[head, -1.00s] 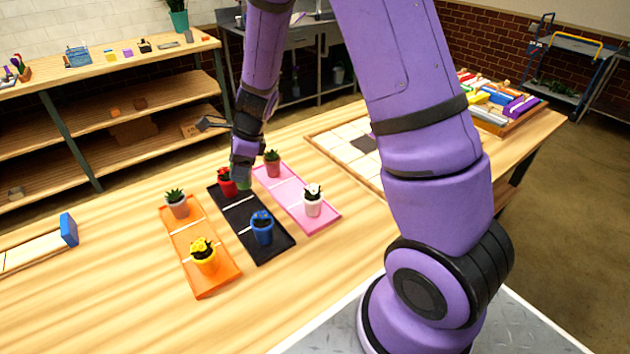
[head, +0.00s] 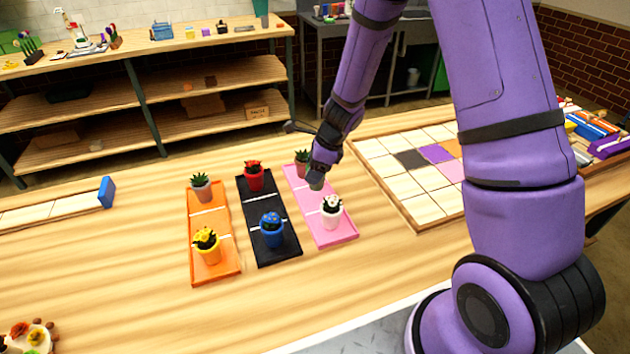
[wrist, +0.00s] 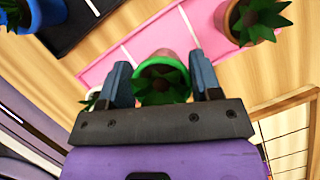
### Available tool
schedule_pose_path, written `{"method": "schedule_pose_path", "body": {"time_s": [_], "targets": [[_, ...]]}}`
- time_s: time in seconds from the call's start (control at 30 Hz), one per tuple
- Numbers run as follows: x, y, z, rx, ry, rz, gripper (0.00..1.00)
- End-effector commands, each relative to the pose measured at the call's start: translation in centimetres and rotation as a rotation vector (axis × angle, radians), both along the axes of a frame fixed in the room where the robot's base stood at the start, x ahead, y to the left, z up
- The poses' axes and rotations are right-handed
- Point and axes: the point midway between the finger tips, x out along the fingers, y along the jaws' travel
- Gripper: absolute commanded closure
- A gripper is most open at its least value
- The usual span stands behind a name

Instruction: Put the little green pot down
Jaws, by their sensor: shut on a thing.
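My gripper (head: 317,176) is shut on the little green pot (head: 316,185), over the pink tray (head: 345,237). In the wrist view the pot's green rim (wrist: 160,66) and leafy plant show between the two fingers (wrist: 162,84). The pink tray (wrist: 96,72) lies behind it there. I cannot tell whether the pot touches the tray. A terracotta pot (head: 303,163) stands at the tray's far end and a white pot (head: 331,214) at its near end, with the gripper between them in the head view.
The black tray (head: 283,256) holds a red pot (head: 254,182) and a blue pot (head: 272,235). The orange tray (head: 222,276) holds a terracotta pot (head: 202,191) and a yellow pot (head: 210,253). A tiled board (head: 415,210) lies right. Bare table is left of the trays.

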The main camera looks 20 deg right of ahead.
Motion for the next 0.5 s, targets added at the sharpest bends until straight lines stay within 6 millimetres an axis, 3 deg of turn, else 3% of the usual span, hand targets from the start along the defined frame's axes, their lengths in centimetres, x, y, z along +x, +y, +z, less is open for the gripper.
{"method": "schedule_pose_path", "body": {"time_s": [0.3, 0.5], "targets": [[0.0, 0.0, -3.7, 0.001, 0.003, -0.002, 0.77], [0.0, 0.0, -4.0, 0.000, 0.001, 0.000, 0.77]]}}
